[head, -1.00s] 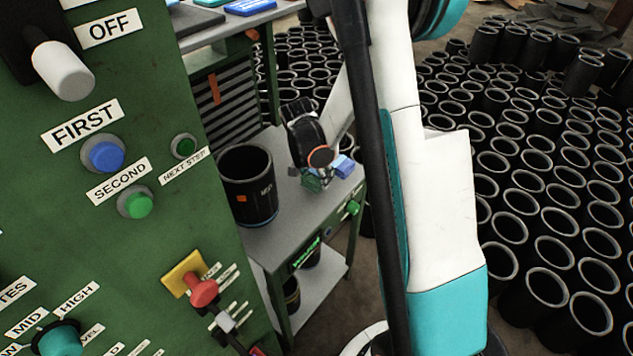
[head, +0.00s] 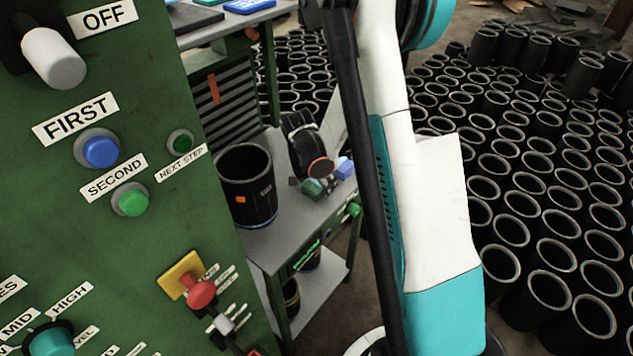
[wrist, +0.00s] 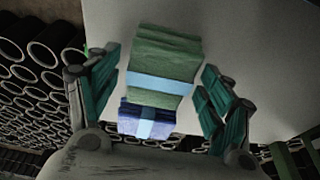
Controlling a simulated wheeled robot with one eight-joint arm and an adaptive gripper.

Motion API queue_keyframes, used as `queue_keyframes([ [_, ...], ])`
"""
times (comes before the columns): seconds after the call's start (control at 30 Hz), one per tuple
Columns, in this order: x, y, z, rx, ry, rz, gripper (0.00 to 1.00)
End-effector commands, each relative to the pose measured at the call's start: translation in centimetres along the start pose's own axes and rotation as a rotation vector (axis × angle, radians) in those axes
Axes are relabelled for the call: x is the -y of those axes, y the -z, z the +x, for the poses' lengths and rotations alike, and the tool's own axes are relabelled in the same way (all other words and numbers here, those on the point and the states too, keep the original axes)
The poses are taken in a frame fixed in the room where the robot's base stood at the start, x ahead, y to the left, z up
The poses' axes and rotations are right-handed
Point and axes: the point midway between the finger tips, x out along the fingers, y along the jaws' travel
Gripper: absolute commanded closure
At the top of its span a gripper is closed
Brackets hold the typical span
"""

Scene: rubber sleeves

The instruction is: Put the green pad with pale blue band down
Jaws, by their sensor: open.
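The green pad with a pale blue band (wrist: 165,58) lies on the grey table top in the wrist view. My gripper (wrist: 160,68) is open, with one finger on each side of the pad and a visible gap to both. In the head view, the green pad (head: 312,188) shows small beneath my gripper (head: 320,184), near the table's front edge and partly hidden by it. A blue pad with a pale blue band (wrist: 146,121) lies close by the green one, nearer my palm in the wrist view. The blue pad also shows in the head view (head: 345,168).
A black rubber sleeve (head: 247,190) stands on the grey table (head: 280,232) left of my gripper. A green control panel (head: 130,230) fills the left foreground. Many black sleeves (head: 550,240) stand on the floor at the right.

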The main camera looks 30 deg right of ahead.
Motion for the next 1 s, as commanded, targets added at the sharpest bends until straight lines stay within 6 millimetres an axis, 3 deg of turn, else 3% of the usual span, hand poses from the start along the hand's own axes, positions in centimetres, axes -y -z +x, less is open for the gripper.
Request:
queue_keyframes([
  [0.17, 0.0, 0.1, -0.7, 0.0, 0.0, 0.0, 0.26],
  [0.6, 0.0, 0.1, -9.3, 0.0, 0.0, -0.002, 0.26],
  [1.0, -0.2, -0.1, -13.4, 0.0, 0.015, -0.03, 0.26],
])
